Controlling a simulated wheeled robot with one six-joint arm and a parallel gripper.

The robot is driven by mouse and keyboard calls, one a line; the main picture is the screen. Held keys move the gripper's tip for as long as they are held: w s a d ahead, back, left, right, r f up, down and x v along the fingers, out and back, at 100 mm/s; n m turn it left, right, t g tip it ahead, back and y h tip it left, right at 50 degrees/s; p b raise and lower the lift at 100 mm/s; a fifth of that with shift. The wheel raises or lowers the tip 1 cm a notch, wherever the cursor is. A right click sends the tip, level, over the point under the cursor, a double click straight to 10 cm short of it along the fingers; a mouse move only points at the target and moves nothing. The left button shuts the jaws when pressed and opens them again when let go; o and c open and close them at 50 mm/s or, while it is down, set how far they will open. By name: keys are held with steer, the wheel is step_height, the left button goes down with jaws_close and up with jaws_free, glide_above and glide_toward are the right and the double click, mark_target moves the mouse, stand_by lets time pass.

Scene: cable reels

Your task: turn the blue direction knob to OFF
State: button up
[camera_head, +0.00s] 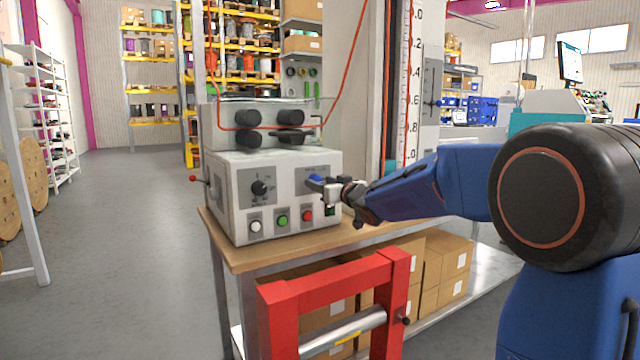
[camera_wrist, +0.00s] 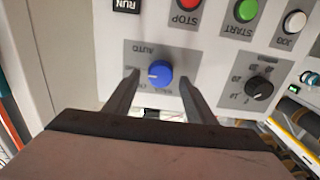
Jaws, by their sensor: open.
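The blue direction knob (camera_wrist: 160,74) sits on a grey label plate on the white control box (camera_head: 235,215). In the head view the knob (camera_head: 315,179) shows at the right of the box front, partly behind my gripper. My gripper (camera_wrist: 158,76) is open, with one finger on either side of the knob in the wrist view and a gap visible on both sides. I cannot tell whether the fingertips are level with the knob in depth. The plate, upside down in the wrist view, reads AUTO; its other lettering is too small or partly hidden. A small pale mark shows on the knob's left side.
A black dial (camera_wrist: 258,88) and white, green (camera_wrist: 246,10) and red (camera_wrist: 188,12) buttons share the panel. A red-tipped lever (camera_head: 193,179) sticks out at the box's left. The box stands on a wooden table (camera_head: 240,257); a red frame (camera_head: 330,285) stands in front.

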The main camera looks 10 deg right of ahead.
steer(key=shift+w+a, duration=0.2)
steer(key=shift+w, duration=0.45)
steer(key=c, duration=1)
steer(key=shift+c, duration=0.2)
steer(key=shift+s+a+n, duration=0.1)
steer(key=shift+n, duration=4.3)
